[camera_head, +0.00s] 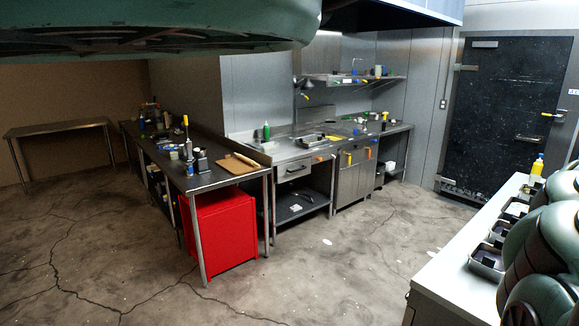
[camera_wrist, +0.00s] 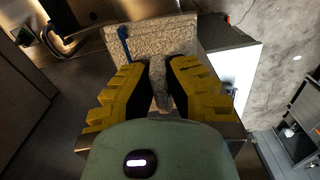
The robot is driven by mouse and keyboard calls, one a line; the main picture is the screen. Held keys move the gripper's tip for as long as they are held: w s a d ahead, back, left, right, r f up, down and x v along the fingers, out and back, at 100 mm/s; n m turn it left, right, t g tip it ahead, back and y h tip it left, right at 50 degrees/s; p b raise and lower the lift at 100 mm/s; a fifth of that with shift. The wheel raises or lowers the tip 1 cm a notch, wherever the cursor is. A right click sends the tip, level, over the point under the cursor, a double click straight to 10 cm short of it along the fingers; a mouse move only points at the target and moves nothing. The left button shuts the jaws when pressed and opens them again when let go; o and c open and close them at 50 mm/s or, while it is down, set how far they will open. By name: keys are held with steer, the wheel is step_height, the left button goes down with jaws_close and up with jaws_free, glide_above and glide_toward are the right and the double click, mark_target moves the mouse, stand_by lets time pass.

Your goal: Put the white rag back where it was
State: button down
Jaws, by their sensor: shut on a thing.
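A pale, speckled cloth, which looks like the white rag (camera_wrist: 160,42), hangs or lies just beyond my fingertips in the wrist view. My gripper (camera_wrist: 162,85) has yellow ridged fingers with dark pads, and they are closed on the rag's near part. A thin blue item (camera_wrist: 125,46) shows at the rag's left edge. I cannot tell whether the rag touches the surface below. The gripper and rag do not show in the head view, where parts of my arm fill the right edge.
In the head view a white counter (camera_head: 440,290) with several dark trays and a yellow bottle (camera_head: 537,167) stands at right. A steel table with a cutting board (camera_head: 238,163) and a red cabinet (camera_head: 220,230) stand left of centre.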

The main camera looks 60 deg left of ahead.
step_height(320, 180, up, 22)
steer(key=p, duration=1.9)
steer(key=shift+f, duration=0.25)
